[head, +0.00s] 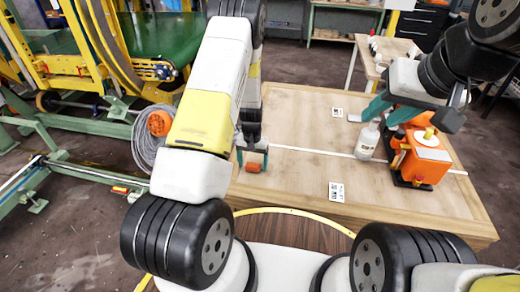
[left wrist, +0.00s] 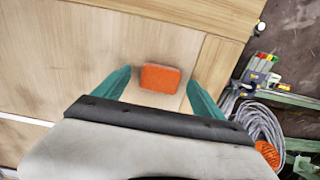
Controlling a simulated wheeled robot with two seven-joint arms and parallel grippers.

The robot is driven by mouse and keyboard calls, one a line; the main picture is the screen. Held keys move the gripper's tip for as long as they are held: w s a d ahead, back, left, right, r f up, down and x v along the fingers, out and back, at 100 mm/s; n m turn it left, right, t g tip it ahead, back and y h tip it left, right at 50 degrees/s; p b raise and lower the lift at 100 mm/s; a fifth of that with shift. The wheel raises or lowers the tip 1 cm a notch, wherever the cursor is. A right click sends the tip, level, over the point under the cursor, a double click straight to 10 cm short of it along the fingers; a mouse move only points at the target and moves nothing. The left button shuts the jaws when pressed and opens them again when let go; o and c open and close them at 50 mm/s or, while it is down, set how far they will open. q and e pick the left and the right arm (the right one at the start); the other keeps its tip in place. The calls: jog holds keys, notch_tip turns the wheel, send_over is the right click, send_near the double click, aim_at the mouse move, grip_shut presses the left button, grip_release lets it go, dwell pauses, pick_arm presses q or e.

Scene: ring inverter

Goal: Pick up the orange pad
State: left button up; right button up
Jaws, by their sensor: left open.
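In the left wrist view the pad (left wrist: 160,78) lies flat between my left gripper's two teal fingers. My left gripper (head: 253,159) is open, with a finger on each side of the pad and gaps between; in the wrist view (left wrist: 159,80) neither finger visibly touches it. My right gripper (head: 389,110) is at the table's right side, its teal fingers apart, above and beside a white bottle (head: 367,141).
An orange machine (head: 424,158) on a black base stands beside the bottle. Marker cards (head: 337,191) lie on the wooden table (head: 300,172). A grey coiled hose (head: 149,146) and green frame are off the table's left edge. The table's middle is mostly clear.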

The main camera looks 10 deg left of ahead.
aim_at(253, 165)
pick_arm(q)
jog(key=c, duration=1.6)
jog(key=shift+o, duration=0.2)
jog(key=shift+r, duration=0.15)
jog(key=shift+r, duration=0.6)
notch_tip(253, 165, up, 2)
jog(key=shift+r, duration=0.2)
jog(key=s+d+r, duration=0.1)
jog(key=s+d, duration=0.3)
jog(key=s, duration=1.1)
jog(key=shift+s+d, duration=0.15)
jog(key=shift+s, duration=0.1)
jog(key=shift+r, duration=0.1)
